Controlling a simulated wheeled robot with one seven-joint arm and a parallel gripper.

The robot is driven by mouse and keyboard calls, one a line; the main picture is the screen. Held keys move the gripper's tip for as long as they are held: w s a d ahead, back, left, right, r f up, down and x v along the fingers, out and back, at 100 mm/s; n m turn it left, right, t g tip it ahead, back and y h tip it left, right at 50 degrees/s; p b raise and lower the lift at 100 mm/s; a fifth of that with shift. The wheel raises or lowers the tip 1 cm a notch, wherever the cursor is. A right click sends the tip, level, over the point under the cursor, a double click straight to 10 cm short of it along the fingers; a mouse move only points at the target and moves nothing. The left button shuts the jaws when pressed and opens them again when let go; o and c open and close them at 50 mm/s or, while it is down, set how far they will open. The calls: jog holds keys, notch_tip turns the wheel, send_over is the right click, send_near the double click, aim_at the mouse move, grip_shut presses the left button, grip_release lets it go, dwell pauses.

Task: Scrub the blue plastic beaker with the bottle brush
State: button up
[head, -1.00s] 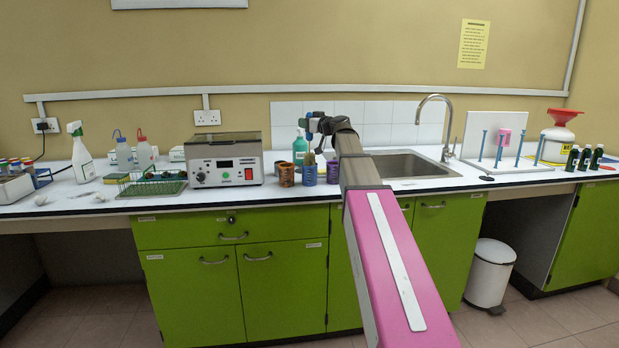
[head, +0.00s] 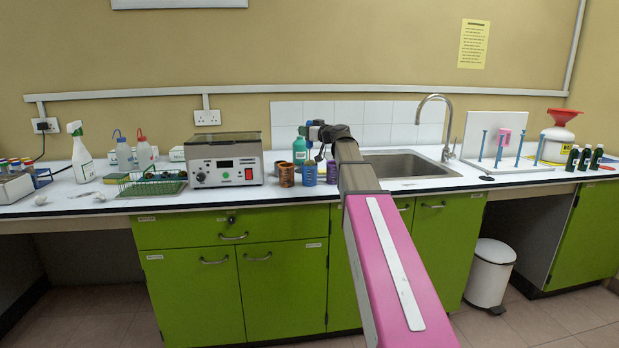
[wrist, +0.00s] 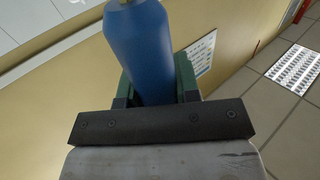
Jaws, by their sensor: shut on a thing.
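My gripper (head: 318,131) is in the air above the beakers at the counter's front edge, left of the sink. In the wrist view its green fingers are shut on a thick blue handle (wrist: 140,45), which I take to be the bottle brush's. The brush's bristles are hard to make out in the head view. The blue plastic beaker (head: 309,175) stands upright on the counter just below my gripper. A brown beaker (head: 286,176) is to its left and a purple one (head: 332,175) to its right.
A green bottle (head: 299,151) stands behind the beakers. A grey instrument box (head: 224,160) is to their left. The sink (head: 405,165) with its tap is to the right.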

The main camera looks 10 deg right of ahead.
notch_tip(320, 180, up, 12)
jog(key=shift+r, duration=0.15)
dwell(1.0)
